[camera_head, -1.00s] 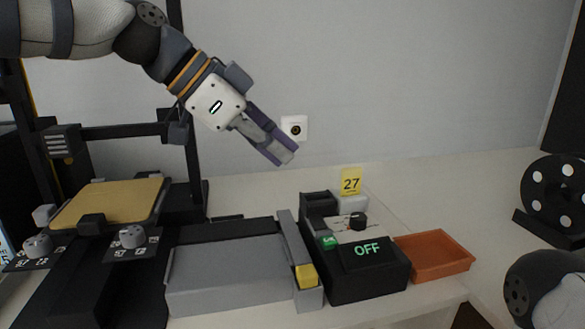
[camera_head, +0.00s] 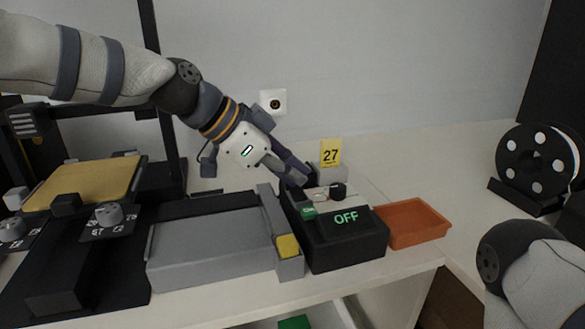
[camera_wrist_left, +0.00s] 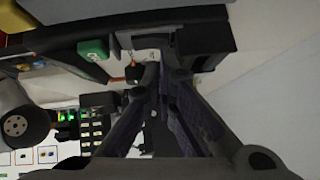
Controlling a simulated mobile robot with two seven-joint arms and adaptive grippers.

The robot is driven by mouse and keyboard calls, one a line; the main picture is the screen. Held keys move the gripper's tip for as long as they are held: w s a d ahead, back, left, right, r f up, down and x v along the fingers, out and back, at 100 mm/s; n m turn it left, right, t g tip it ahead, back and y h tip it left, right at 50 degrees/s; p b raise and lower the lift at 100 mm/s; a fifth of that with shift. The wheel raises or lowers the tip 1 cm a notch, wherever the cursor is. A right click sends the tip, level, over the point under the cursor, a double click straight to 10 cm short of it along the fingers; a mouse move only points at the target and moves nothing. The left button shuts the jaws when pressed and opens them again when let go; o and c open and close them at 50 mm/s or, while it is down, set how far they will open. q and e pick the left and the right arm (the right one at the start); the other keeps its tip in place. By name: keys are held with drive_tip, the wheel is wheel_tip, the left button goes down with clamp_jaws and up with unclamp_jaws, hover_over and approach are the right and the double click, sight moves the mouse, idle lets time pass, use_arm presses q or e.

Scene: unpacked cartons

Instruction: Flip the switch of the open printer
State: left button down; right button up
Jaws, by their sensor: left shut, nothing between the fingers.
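The open-frame printer with a gold bed (camera_head: 90,190) stands at the left in the head view. A black box (camera_head: 345,249) right of the grey tray has a display reading OFF, a green part (camera_head: 308,211) and a black knob (camera_head: 338,190). The green part also shows in the left wrist view (camera_wrist_left: 92,50). I cannot tell which part is the switch. My left gripper (camera_head: 297,178) is shut and empty, its fingertips at the rear left of the black box. Contact cannot be told. My right gripper is out of view; only my right arm shows at lower right.
A yellow 27 tag (camera_head: 330,152) stands behind. A black spool (camera_head: 536,165) is at far right, with clear tabletop between.

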use_arm(q)
drive_tip(key=shift+w+f+n+g+h+b, duration=0.15)
drive_tip(key=shift+w+f+n+g+b, duration=0.1)
drive_tip(key=shift+f+g+b, duration=0.2)
drive_tip(key=shift+w+f+n+g+h+b, duration=0.15)
drive_tip(key=shift+f+n+g+b, duration=0.1)
drive_tip(key=shift+f+g+b, duration=0.2)
drive_tip(key=shift+a, duration=0.1)
drive_tip(key=shift+a+r+g, duration=0.1)
drive_tip(key=shift+r+g, duration=0.15)
drive_tip(key=shift+g, duration=0.05)
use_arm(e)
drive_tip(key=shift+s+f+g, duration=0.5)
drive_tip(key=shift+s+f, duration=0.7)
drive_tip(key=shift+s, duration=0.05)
use_arm(q)
drive_tip(key=shift+f, duration=0.1)
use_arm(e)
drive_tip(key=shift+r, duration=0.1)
